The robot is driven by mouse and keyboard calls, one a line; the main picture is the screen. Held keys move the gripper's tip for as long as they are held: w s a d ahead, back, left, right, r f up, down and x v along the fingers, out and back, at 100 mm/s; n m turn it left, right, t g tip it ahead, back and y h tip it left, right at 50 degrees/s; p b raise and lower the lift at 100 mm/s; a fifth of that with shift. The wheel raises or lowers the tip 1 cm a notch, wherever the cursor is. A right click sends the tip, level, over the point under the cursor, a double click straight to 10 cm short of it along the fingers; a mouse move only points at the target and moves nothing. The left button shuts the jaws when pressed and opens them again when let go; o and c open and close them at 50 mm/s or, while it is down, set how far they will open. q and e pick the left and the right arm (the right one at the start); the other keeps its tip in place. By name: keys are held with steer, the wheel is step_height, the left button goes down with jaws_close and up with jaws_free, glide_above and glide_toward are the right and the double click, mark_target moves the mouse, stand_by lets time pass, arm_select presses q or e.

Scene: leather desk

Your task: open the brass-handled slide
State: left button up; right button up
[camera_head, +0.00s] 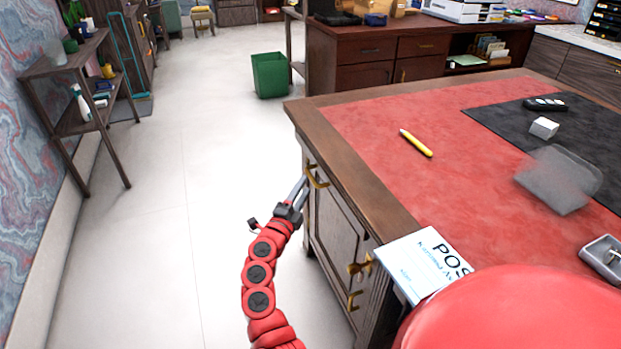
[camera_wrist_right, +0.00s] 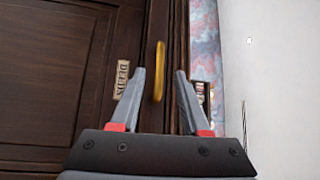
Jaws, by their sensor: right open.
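The slide's brass handle (camera_head: 317,177) is on the side of the wooden desk, just below the top's edge. In the right wrist view the brass handle (camera_wrist_right: 158,72) stands upright on a narrow dark wood strip. My right gripper (camera_head: 302,184) is open at the handle, and in the wrist view its two fingertips (camera_wrist_right: 160,75) lie on either side of it with gaps showing. Whether a finger touches the handle I cannot tell. The slide front looks flush with the desk. My left gripper is not in view.
A panelled door (camera_head: 336,222) lies below the handle, with more brass fittings (camera_head: 354,299) lower right. A "DEEDS" label (camera_wrist_right: 122,80) is beside the handle. A postcard (camera_head: 425,262) overhangs the desk edge. Open floor (camera_head: 190,210) lies left; a green bin (camera_head: 270,76) stands behind.

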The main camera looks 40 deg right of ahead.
mark_target(310, 175)
steer(key=x, duration=0.5)
steer(key=shift+w+d+b, duration=0.2)
steer(key=shift+d+b, duration=0.1)
steer(key=shift+d, duration=0.05)
jaws_close()
stand_by(1.1)
